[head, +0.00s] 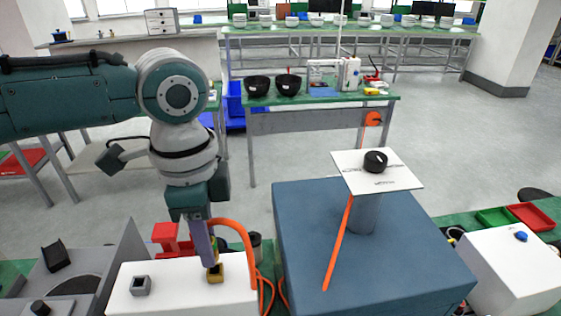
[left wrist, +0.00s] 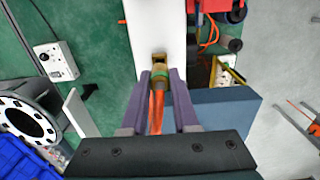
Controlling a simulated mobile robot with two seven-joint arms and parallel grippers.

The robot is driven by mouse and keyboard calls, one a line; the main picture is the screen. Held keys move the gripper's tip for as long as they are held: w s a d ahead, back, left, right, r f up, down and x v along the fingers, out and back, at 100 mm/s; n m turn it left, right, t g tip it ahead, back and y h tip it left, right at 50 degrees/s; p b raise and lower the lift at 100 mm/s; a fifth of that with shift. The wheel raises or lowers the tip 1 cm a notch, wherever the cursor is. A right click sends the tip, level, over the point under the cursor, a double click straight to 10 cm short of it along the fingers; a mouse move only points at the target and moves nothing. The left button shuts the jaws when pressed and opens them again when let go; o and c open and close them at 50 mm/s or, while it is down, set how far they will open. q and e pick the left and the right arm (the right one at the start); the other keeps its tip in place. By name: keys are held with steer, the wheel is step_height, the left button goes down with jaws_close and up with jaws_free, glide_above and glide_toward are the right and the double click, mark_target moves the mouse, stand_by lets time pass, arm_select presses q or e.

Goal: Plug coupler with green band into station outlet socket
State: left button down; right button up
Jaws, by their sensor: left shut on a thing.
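My left gripper (head: 212,262) points down over a white box and is shut on the coupler. In the left wrist view the coupler (left wrist: 158,73) shows its green band between the purple fingers (left wrist: 158,85), with an orange cable (left wrist: 156,108) running back from it. A brown-yellow square socket (head: 215,275) on the white box (head: 180,297) is directly at the coupler's front end; it also shows in the left wrist view (left wrist: 158,57). I cannot tell how far the coupler is inside it. A grey square socket (head: 141,286) sits further left on the box. My right gripper is not seen.
A large blue block (head: 375,260) with a post and white plate (head: 400,180) stands to the right; a black round part (head: 375,161) sits on the plate. A red object (head: 172,240) stands behind the white box. Another white box (head: 515,270) is at far right.

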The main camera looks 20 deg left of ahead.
arm_select(q)
steer(key=shift+p, duration=0.5)
stand_by(0.9)
steer(key=shift+f+b, duration=0.6)
steer(key=shift+f, duration=0.2)
steer(key=shift+r, duration=0.1)
steer(key=shift+r+p, duration=0.6)
steer(key=shift+p, duration=0.25)
steer(key=shift+p, duration=0.6)
stand_by(1.2)
steer(key=shift+f+b, duration=0.45)
steer(key=shift+f, duration=0.15)
steer(key=c, duration=0.6)
jaws_free()
